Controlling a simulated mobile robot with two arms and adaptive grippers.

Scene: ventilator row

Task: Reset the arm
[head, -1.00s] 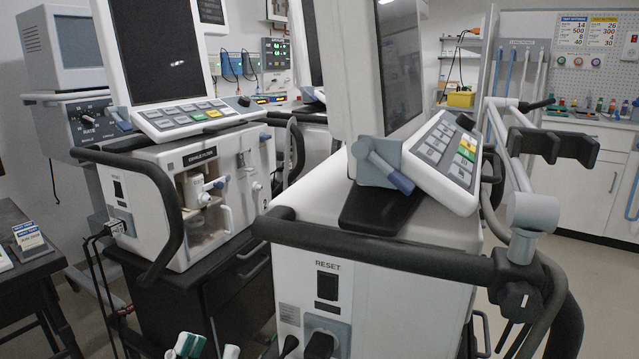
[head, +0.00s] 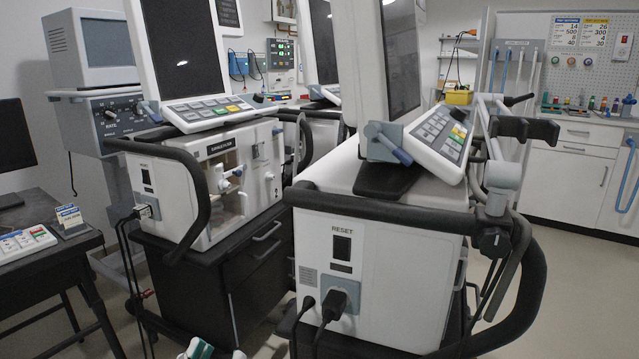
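A jointed support arm (head: 501,172) with grey joints stands at the right side of the nearest white ventilator (head: 390,268). A dark forked holder (head: 523,130) at its upper end points right. The ventilator's side panel has a dark switch (head: 342,248) under the word RESET, and a black plug (head: 334,304) sits below it. A grey-blue lever joint (head: 384,143) is beside the keypad. Only the white and teal tips of my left gripper (head: 205,351) show at the bottom edge, well apart from the support arm; its opening is unclear. My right gripper is not in view.
A second ventilator (head: 225,185) with its own RESET panel stands to the left, on a black cabinet. A dark desk (head: 45,250) with a button panel (head: 25,243) is at far left. Dark bumper rails (head: 385,210) stick out from the ventilators. Floor is clear at right.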

